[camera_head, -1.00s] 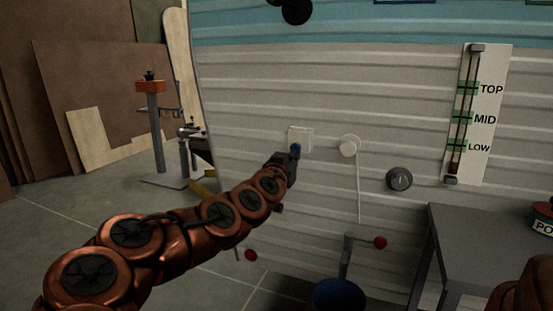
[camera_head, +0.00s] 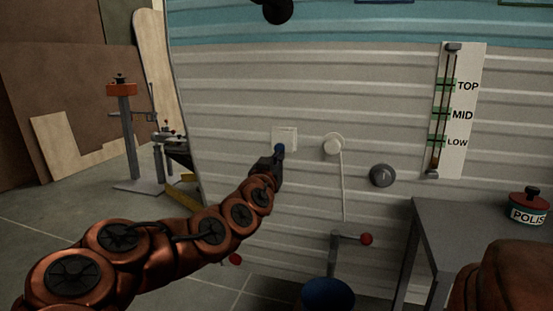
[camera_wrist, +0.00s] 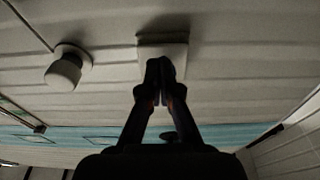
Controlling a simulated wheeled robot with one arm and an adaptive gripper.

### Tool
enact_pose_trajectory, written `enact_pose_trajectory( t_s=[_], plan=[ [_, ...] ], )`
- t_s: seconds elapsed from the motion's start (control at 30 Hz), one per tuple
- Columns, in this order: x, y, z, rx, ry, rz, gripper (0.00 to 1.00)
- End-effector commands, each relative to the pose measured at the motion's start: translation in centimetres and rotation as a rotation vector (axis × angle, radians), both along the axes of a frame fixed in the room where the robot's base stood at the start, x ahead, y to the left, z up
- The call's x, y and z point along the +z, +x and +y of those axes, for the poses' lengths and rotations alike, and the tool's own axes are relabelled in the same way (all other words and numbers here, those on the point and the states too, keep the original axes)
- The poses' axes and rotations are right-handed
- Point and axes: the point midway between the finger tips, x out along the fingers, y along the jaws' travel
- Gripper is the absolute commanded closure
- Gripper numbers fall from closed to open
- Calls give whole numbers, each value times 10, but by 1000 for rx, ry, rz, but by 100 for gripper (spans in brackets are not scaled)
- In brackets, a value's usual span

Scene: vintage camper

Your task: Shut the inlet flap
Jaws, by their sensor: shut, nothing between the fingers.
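The inlet flap (camera_head: 285,134) is a small, pale square plate on the ribbed camper wall. In the wrist view the flap (camera_wrist: 164,50) is straight ahead of my fingertips, with a dark shadow on the wall by its edge. It looks close to flat, but I cannot tell whether it is fully shut.
A round white fitting (camera_head: 333,145) with a hanging cord is right of the flap. A grey round knob (camera_head: 382,175) and a level gauge (camera_head: 463,110) are further right. Below are a red-knobbed crank (camera_head: 366,239), a blue bucket (camera_head: 327,295) and a grey table (camera_head: 440,220).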

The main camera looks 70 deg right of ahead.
Motion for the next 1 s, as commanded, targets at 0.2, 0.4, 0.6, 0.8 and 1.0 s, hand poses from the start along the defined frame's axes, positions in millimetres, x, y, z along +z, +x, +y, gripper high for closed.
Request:
enact_pose_trajectory(
  t_s=[0.2, 0.4, 0.6, 0.8, 1.0],
  plan=[
    [20, 1, -1, 5, -9, -3, 100],
    [59, 1, -2, 7, -22, -9, 100],
    [87, 2, 4, 7, -18, -5, 100],
    [101, 2, 5, 6, -12, -1, 100],
    [105, 1, 5, 3, -9, -1, 100]
  ],
)
